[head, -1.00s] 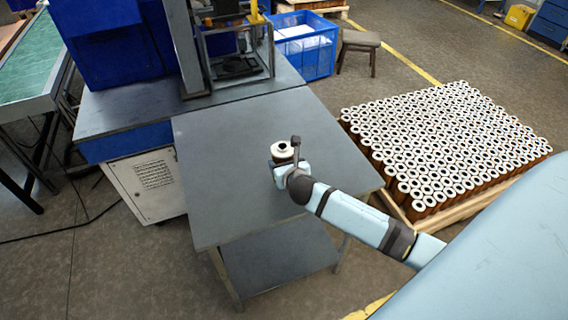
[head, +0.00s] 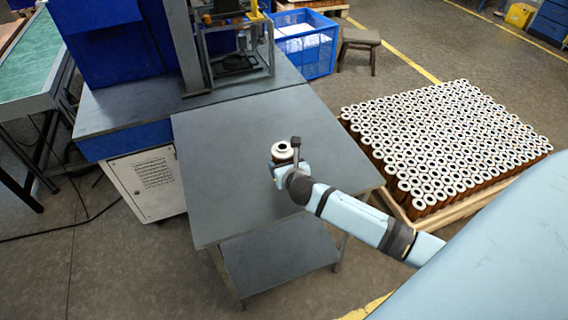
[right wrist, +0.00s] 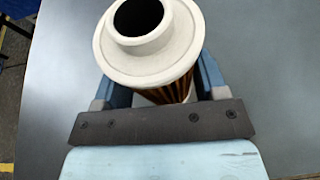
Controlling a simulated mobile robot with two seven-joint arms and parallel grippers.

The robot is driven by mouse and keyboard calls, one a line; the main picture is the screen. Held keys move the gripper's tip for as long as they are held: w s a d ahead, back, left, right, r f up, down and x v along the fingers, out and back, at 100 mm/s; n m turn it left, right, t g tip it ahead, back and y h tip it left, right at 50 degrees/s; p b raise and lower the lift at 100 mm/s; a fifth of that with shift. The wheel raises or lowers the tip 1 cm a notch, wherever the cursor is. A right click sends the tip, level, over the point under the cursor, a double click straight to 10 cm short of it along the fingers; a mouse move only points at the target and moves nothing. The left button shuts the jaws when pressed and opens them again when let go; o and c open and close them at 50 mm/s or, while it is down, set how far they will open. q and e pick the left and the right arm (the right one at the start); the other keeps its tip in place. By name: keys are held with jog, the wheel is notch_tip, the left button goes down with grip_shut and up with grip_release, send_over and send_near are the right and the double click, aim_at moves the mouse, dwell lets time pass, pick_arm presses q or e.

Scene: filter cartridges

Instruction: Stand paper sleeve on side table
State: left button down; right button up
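The paper sleeve (head: 282,149) is a brown pleated cylinder with a white ring-shaped end cap and a dark central hole. It is upright over the middle right part of the grey side table (head: 225,140). In the right wrist view the sleeve (right wrist: 150,45) sits between the two blue fingers of my right gripper (right wrist: 160,85), which look closed against its sides. In the head view my right gripper (head: 284,163) is low over the table. The sleeve's lower end is hidden, so I cannot tell whether it touches the tabletop. My left gripper is not in view.
A pallet (head: 440,208) of several rows of similar sleeves stands on the floor to the right. A workbench with a machine frame (head: 236,50) adjoins the table's back edge. A blue crate (head: 305,50) and a stool (head: 360,40) stand behind. The tabletop is otherwise clear.

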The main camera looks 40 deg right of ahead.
jog(key=o, duration=0.4)
jog(key=shift+s, duration=0.1)
jog(key=v, duration=1.3)
jog(key=shift+s+a+r, duration=0.1)
jog(key=shift+s+a, duration=0.05)
jog(key=shift+s, duration=0.2)
jog(key=s+a+f+m+y+p, duration=0.1)
jog(key=s+a+m, duration=0.3)
jog(key=m, duration=0.6)
jog(key=s+a+f+m+g+y+p, duration=0.1)
jog(key=s+a+f+m+y, duration=0.2)
jog(key=m, duration=0.7)
jog(key=s+a+f+m+y+p, duration=0.2)
jog(key=s+a+f+m, duration=0.2)
jog(key=m, duration=0.5)
jog(key=shift+s+a+f+m+g+y, duration=0.15)
jog(key=shift+s+a+m+g+y, duration=0.25)
jog(key=shift+s+a, duration=0.75)
